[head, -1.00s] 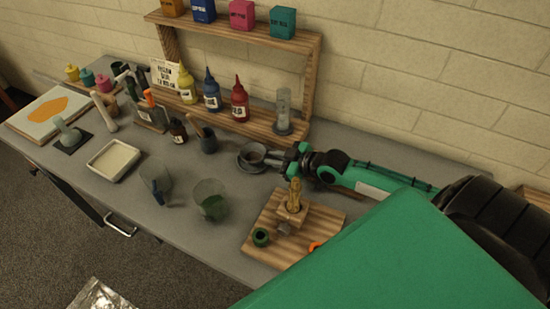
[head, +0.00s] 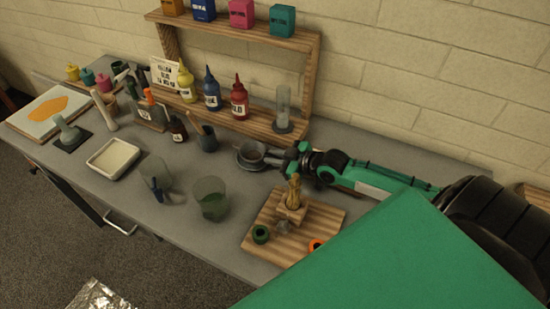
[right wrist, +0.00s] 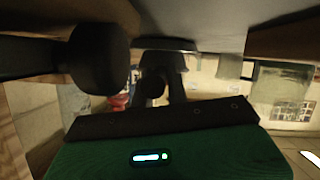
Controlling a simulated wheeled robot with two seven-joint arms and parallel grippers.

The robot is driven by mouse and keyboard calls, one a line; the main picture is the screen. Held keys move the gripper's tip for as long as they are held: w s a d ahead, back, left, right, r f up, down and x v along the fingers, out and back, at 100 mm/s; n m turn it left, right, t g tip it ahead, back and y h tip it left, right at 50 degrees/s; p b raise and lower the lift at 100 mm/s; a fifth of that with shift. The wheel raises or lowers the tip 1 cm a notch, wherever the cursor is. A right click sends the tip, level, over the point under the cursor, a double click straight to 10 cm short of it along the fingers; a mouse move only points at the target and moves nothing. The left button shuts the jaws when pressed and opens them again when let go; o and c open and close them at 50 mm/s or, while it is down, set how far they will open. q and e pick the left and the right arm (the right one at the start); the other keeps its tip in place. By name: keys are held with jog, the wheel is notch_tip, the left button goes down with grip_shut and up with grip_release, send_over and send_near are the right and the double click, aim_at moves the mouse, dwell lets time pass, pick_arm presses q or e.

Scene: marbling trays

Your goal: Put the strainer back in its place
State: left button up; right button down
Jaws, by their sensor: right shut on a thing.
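The strainer (head: 252,151), a small dark bowl, sits at or just above a round grey dish (head: 247,166) near the back of the table, in the head view. I cannot tell whether it touches the dish. My right gripper (head: 276,159) reaches in from the right and is shut on the strainer's handle side; the fingers hide the handle. In the right wrist view the dark fingers (right wrist: 161,90) are close together, and what they hold is hard to make out. My left gripper is not in view.
A wooden shelf post and a clear cylinder (head: 283,108) stand behind the gripper. Two clear beakers, one being the greenish one (head: 210,199), and a pale tray (head: 113,160) stand to the left.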

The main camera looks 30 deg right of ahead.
jog(key=shift+s+a+f+g, duration=0.1)
jog(key=shift+s+f+g, duration=0.1)
jog(key=shift+f, duration=0.3)
jog(key=shift+s+a+f+g, duration=0.1)
jog(key=shift+s+f, duration=0.1)
jog(key=shift+f, duration=0.3)
jog(key=c, duration=1.3)
grip_release()
jog(key=shift+s+d, duration=0.1)
jog(key=shift+s, duration=0.1)
jog(key=shift+s+d, duration=0.1)
jog(key=shift+d, duration=0.05)
jog(key=v, duration=0.6)
jog(key=shift+w+d+r, duration=0.2)
jog(key=shift+r, duration=0.1)
jog(key=r+v, duration=0.1)
jog(key=v, duration=0.6)
jog(key=shift+a, duration=0.15)
jog(key=shift+r, duration=0.1)
